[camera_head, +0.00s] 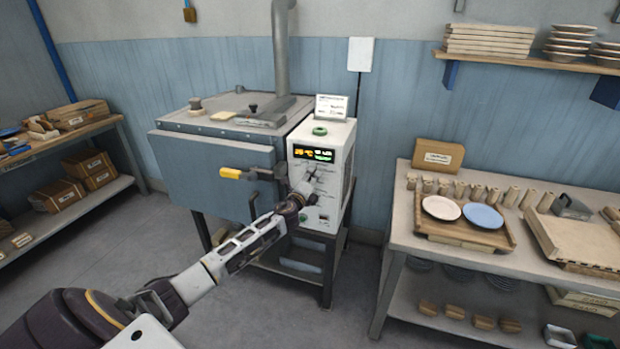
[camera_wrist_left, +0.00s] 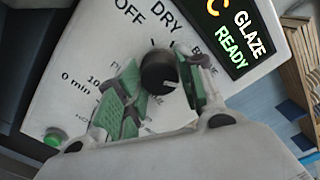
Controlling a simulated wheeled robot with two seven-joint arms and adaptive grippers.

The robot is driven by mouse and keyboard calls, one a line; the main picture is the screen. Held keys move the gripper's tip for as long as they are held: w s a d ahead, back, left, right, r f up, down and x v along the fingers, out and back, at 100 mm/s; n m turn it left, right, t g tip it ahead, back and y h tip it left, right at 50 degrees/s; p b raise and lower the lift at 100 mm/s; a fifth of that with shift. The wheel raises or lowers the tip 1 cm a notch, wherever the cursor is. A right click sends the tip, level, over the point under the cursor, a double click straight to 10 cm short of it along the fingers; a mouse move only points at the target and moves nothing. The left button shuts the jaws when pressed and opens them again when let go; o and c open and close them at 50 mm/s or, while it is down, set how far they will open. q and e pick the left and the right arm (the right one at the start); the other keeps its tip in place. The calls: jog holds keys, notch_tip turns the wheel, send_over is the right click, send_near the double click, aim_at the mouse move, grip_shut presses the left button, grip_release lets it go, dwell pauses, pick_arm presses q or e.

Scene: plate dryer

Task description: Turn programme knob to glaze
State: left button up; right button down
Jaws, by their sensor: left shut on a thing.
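The kiln's control box (camera_head: 309,172) stands in the middle of the head view, with a lit display (camera_head: 314,154). My left gripper (camera_head: 303,191) is at its front panel and hides part of it. In the left wrist view the black programme knob (camera_wrist_left: 158,70) sits between the green-padded fingers of my left gripper (camera_wrist_left: 162,80), which is shut on it. OFF, DRY and a partly hidden third label show around the knob. The exact knob setting is hard to read. My right gripper is not in view.
A green button (camera_wrist_left: 53,138) is low on the panel. A worktable (camera_head: 400,220) with plates stands to the right; shelves (camera_head: 125,185) stand far left.

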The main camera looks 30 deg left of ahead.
pick_arm(q)
jog(key=shift+m, duration=0.3)
jog(key=o, duration=1)
jog(key=shift+o, duration=0.2)
jog(key=v, duration=1.2)
dwell(0.5)
jog(key=shift+f, duration=0.1)
dwell(0.6)
